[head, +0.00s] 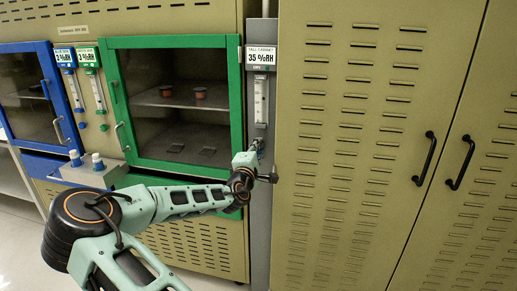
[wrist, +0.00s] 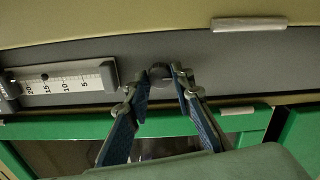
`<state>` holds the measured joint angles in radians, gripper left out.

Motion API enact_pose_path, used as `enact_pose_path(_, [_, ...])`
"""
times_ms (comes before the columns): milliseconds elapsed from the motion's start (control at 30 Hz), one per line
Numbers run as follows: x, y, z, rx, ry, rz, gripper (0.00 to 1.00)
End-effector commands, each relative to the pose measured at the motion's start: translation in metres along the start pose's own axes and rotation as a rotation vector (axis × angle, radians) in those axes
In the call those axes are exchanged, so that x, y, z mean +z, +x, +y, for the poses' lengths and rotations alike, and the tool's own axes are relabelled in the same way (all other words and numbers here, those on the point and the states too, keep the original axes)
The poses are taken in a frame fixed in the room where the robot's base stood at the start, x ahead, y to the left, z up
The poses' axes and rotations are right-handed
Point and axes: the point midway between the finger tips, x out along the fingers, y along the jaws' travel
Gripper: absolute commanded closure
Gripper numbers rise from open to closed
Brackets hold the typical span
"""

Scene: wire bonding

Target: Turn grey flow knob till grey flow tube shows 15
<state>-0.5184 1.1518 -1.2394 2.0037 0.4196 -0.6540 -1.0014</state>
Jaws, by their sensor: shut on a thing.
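The grey flow tube (head: 261,100) is upright on the narrow grey panel below the 35 %RH display. In the wrist view, the tube (wrist: 62,78) lies sideways at the left, its scale marked 20, 15, 10 and 5. A small dark float inside it sits close to the 15 mark; the exact reading is too small to tell. The grey flow knob (wrist: 160,72) is a small round knob on the grey panel. My gripper (wrist: 160,79) is shut on it, one finger on each side. In the head view, my gripper (head: 254,158) is at the panel and mostly hides the knob.
A green-framed cabinet (head: 174,42) stands left of the panel, and a blue-framed one (head: 25,48) is farther left. Two more flow tubes stand between them. A tall tan cabinet (head: 335,190) with black handles is close on the right. White floor shows at lower left.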

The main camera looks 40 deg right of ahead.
Motion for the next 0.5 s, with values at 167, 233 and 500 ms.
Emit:
enact_pose_path(167, [0.0014,-0.0002,-0.0013,-0.002,-0.119,-0.003,1.0])
enact_pose_path(233, [0.0011,-0.0002,-0.0013,-0.002,-0.154,-0.002,1.0])
enact_pose_path(500, [0.0016,-0.0001,-0.0009,-0.003,-0.232,-0.003,1.0])
